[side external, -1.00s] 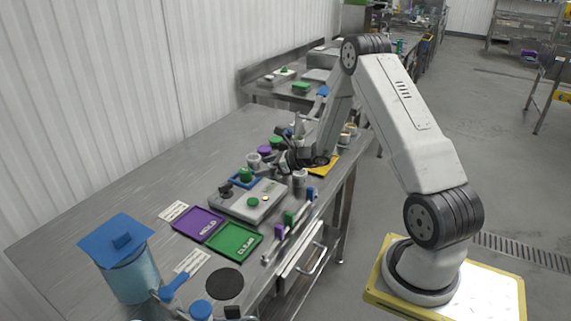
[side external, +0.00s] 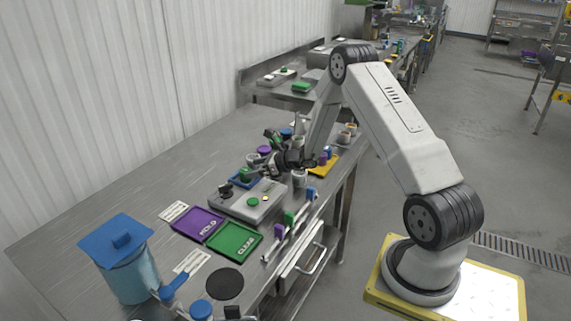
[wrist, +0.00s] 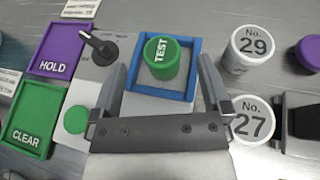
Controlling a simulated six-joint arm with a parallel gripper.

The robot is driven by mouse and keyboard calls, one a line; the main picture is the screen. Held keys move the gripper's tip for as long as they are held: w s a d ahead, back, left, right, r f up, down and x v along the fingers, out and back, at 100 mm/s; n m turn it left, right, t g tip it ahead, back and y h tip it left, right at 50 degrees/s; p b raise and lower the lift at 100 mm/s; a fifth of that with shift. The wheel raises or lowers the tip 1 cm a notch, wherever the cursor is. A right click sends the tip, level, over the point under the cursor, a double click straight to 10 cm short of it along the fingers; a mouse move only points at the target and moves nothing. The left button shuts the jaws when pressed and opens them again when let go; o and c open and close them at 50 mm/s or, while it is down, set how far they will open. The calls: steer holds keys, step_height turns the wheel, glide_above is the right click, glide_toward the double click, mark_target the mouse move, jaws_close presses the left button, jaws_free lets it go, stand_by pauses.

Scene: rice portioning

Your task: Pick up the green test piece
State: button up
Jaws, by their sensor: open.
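The green test piece (wrist: 165,58) is a round green cylinder with TEST on its top. My gripper (wrist: 163,66) is open, with one finger to each side of the blue frame in the wrist view. The piece appears between and a little beyond the fingers, and nothing is held. In the side external view, my gripper (side external: 268,161) is just right of and above the piece.
White containers No. 29 (wrist: 248,50) and No. 27 (wrist: 249,120) stand right of the frame. A black knob (wrist: 99,46) and a green button (wrist: 76,120) are on the left. Purple HOLD (wrist: 52,50) and green CLEAR (wrist: 28,118) trays lie further left. A purple-lidded item (wrist: 310,52) is at the right.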

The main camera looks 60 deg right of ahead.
mark_target(244, 169)
steer(key=shift+x, duration=2)
steer(key=shift+d, duration=0.1)
jaws_close()
steer(key=shift+r, duration=0.15)
